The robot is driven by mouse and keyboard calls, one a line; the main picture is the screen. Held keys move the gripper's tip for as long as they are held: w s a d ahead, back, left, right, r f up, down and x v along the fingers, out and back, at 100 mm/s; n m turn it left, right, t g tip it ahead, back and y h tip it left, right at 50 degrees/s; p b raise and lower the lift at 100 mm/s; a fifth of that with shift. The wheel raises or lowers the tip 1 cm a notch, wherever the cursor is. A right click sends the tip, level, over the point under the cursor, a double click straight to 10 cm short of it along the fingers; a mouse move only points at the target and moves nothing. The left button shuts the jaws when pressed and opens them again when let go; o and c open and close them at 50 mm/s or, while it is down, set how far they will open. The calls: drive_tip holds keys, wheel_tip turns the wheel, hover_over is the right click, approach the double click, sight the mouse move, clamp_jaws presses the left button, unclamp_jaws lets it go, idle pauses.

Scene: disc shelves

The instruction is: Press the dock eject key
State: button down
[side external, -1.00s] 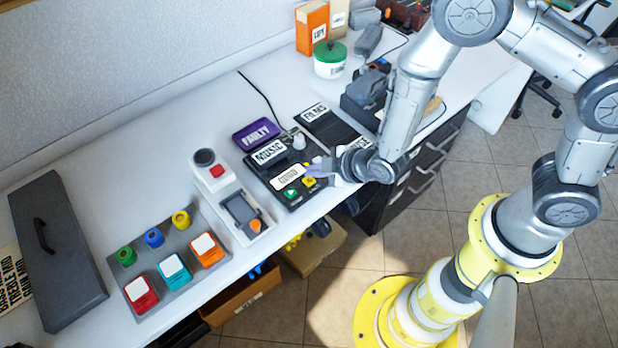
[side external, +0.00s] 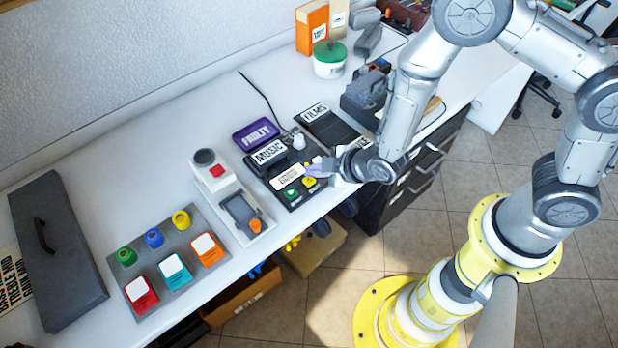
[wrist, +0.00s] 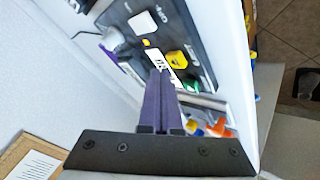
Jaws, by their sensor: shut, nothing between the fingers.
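The dark dock (side external: 277,187) lies near the front edge of the bench. It carries a yellow key (side external: 309,183), a green key (side external: 291,196) and a white-labelled part. In the wrist view the yellow key (wrist: 177,59) has a dark mark too small to read, so I cannot tell for sure which key is eject. My gripper (side external: 318,167) is shut and empty, its purple fingers just above the dock beside the yellow key. In the wrist view the fingertips (wrist: 160,74) overlap the white label, and the green key (wrist: 190,87) is partly hidden. Contact with a key cannot be told.
The purple FAULTY tray (side external: 255,134) and a white knob (side external: 299,141) are behind the dock. The FILMS shelf (side external: 331,127) is to its right. A grey-white device with a red button (side external: 216,171) stands left, beside a panel of coloured blocks (side external: 197,262).

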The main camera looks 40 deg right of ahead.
sight(314, 181)
drive_tip(key=shift+f, duration=0.45)
drive_tip(key=shift+f, duration=0.5)
idle(0.7)
drive_tip(key=shift+r, duration=0.95)
drive_tip(key=shift+r, duration=0.1)
drive_tip(key=shift+r, duration=2.4)
